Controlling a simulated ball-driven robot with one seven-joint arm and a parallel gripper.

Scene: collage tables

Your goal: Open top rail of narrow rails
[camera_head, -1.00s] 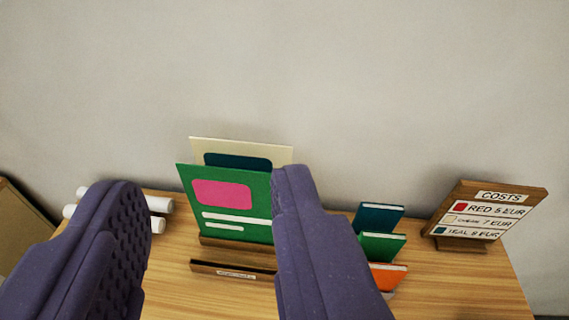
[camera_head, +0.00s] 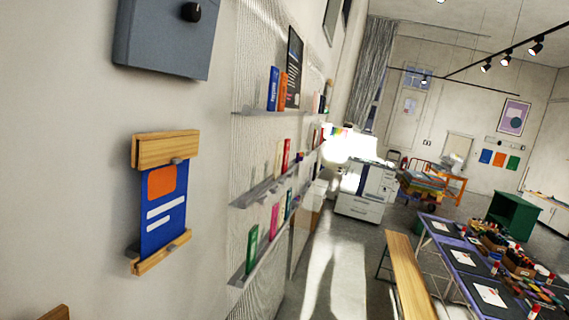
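A poster hanger hangs on the wall at the left, seen at a slant. Its wooden top rail (camera_head: 165,149) carries a small grey clip or knob (camera_head: 177,161) on its lower edge. A blue poster (camera_head: 152,215) with an orange block and white bars hangs below it. The wooden bottom rail (camera_head: 160,253) has a similar small grey piece. The top rail appears to sit against the poster's upper edge; I cannot tell whether it is open or closed. My gripper is not in view.
A grey box with a black knob (camera_head: 160,45) is on the wall above the rails. Wall shelves (camera_head: 262,190) with books lie to the right. A wooden piece (camera_head: 52,313) shows at lower left. A bench (camera_head: 410,280) and a worktable stand at right; floor between is clear.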

